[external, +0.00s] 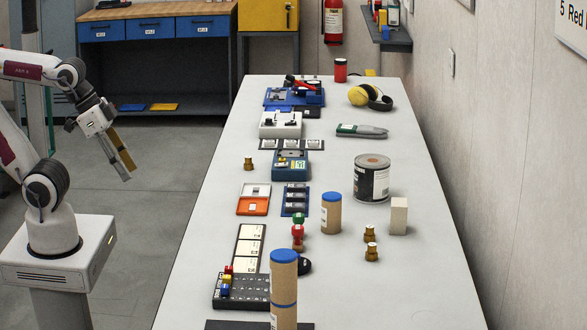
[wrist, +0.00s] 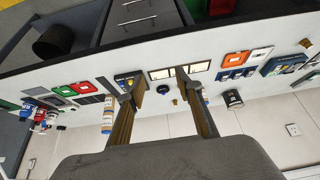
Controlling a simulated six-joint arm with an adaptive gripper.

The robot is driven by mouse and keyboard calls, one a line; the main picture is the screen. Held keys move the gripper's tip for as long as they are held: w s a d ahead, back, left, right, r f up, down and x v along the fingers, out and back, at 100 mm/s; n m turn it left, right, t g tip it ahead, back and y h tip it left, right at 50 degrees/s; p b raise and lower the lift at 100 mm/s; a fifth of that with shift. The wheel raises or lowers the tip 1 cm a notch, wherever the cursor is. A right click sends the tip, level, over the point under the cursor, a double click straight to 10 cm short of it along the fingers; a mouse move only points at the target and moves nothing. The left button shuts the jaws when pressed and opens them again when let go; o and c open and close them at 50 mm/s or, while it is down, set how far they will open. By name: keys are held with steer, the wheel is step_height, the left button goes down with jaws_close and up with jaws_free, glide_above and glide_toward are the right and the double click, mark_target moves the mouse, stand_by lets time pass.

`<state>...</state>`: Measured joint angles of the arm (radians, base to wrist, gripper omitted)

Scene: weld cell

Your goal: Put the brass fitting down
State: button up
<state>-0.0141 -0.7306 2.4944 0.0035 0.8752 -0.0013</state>
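Three small brass fittings stand on the long light worktable. One brass fitting (external: 248,163) is near the left edge at mid-length. A second brass fitting (external: 370,234) and a third brass fitting (external: 372,252) stand close together on the right side, near a pale block. My gripper (external: 127,168) hangs over the floor left of the table, apart from all the fittings. In the wrist view my gripper (wrist: 158,88) has its two fingers spread, with nothing held between them.
Cork-coloured tubes with blue caps (external: 331,213) and a dark can (external: 372,178) stand upright on the table (external: 405,285). An orange-and-white tray (external: 253,199) and several panels line its left side. Bare table lies at the front right.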

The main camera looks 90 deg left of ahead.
steer(key=w+a+f+n+t+y, duration=0.3)
steer(key=w+a+n+y, duration=0.2)
steer(key=w+a, duration=1.9)
steer(key=n+t+y, duration=0.1)
steer(key=n+y, duration=0.3)
steer(key=y, duration=0.1)
glide_toward(248, 163)
steer(key=shift+w+a+r, duration=0.15)
steer(key=shift+a+r, duration=0.15)
steer(key=shift+r, duration=0.45)
steer(key=shift+w, duration=0.1)
steer(key=shift+x, duration=1.25)
